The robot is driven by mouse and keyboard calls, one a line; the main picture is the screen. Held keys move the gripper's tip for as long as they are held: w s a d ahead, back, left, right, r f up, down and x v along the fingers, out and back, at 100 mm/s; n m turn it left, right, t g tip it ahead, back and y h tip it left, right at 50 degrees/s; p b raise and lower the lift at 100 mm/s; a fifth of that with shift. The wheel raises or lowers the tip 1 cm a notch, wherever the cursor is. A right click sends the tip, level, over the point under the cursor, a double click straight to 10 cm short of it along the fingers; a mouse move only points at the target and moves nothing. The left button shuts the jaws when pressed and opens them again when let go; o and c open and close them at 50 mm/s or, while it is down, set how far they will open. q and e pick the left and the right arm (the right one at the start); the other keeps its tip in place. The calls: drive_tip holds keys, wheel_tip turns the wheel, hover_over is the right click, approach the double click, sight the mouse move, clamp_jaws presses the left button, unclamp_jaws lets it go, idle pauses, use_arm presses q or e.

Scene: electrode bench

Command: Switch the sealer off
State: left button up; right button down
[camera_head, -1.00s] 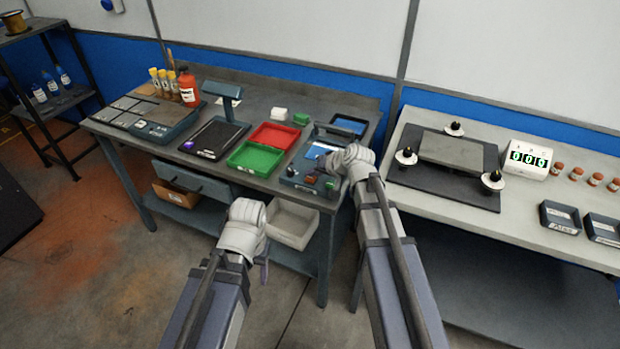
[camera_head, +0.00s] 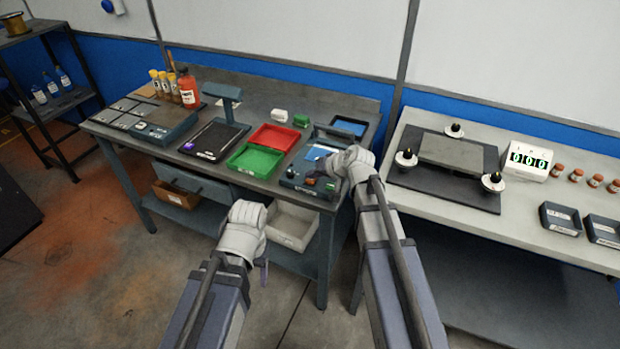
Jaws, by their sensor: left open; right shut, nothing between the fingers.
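The sealer appears to be the dark blue-grey device (camera_head: 290,178) at the right end of the dark bench, with a blue plate on top. My wrist hides part of the sealer's right side, and I cannot tell whether the fingers touch the panel. My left gripper (camera_head: 264,278) is open and empty, low in front of the bench, clear of the sealer.
A red tray (camera_head: 272,137) and a green tray (camera_head: 254,158) sit left of the sealer. A black-topped device (camera_head: 214,138) and an orange bottle (camera_head: 188,88) stand further left. A pale table (camera_head: 440,205) with a 000 display (camera_head: 528,159) is on the right. A white bin (camera_head: 291,224) is below.

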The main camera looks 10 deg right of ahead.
sight(312, 182)
drive_tip(key=shift+r+p, duration=0.4)
drive_tip(key=shift+r, duration=0.15)
wheel_tip(312, 182, up, 6)
drive_tip(key=p, duration=0.6)
idle(0.3)
drive_tip(key=s+a+f+n+g+h, duration=0.1)
drive_tip(key=s+a+f+n+g, duration=0.1)
drive_tip(key=s+a, duration=0.3)
drive_tip(key=s+a+f+n+g, duration=0.2)
drive_tip(key=s+a+f, duration=0.1)
drive_tip(key=s, duration=0.5)
drive_tip(key=s+f+n+g+h, duration=0.1)
drive_tip(key=s+g+h, duration=0.3)
drive_tip(key=s, duration=0.9)
drive_tip(key=shift+s+f+n+h, duration=0.15)
drive_tip(key=shift+s+n+h, duration=0.2)
drive_tip(key=shift+n+h, duration=0.3)
